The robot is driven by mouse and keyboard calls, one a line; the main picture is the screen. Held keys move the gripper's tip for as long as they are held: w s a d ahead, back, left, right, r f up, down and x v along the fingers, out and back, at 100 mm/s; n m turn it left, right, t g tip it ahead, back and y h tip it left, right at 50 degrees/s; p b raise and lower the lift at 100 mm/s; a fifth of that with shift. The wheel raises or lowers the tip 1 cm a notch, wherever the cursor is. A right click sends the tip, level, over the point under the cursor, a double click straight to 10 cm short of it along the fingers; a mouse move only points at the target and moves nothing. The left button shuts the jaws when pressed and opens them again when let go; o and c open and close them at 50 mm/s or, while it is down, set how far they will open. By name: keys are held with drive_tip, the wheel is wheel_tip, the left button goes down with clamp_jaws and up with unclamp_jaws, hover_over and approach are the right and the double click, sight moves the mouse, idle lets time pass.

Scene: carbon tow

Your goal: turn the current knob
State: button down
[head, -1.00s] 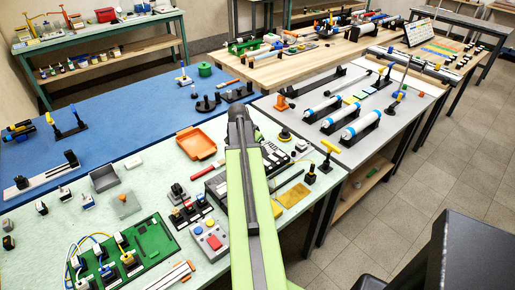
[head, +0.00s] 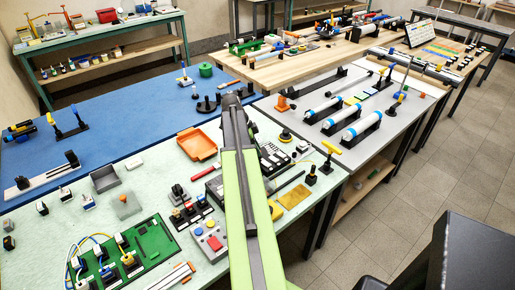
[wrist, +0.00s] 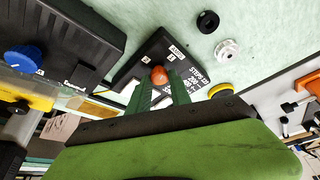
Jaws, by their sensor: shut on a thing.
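In the wrist view an orange-red round knob (wrist: 159,76) sits on a black box (wrist: 150,56) with white lettering that includes "STEPS". My gripper (wrist: 164,84) has its two green fingers closed on this knob, one at each side. The knob's lower part is hidden by the fingers. A blue knob (wrist: 25,58) stands on another black box (wrist: 70,35) at the left, apart from my gripper. A small white label lies near that blue knob; I cannot read it surely. In the head view my arm hides the gripper and the knob.
Black (wrist: 207,21) and white (wrist: 227,49) round pieces and a yellow-rimmed disc (wrist: 220,90) lie close by. In the head view an orange tray (head: 197,144), a button box (head: 211,240) and a green circuit board (head: 140,245) share the pale green bench.

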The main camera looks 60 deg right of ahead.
drive_tip(key=shift+s+m, duration=0.25)
drive_tip(key=shift+m, duration=0.05)
drive_tip(key=c, duration=1.2)
unclamp_jaws()
drive_tip(key=shift+w, duration=0.1)
drive_tip(key=p+v, duration=1.6)
drive_tip(key=v, duration=0.1)
drive_tip(key=shift+w+r, duration=0.1)
drive_tip(key=shift+r, duration=0.1)
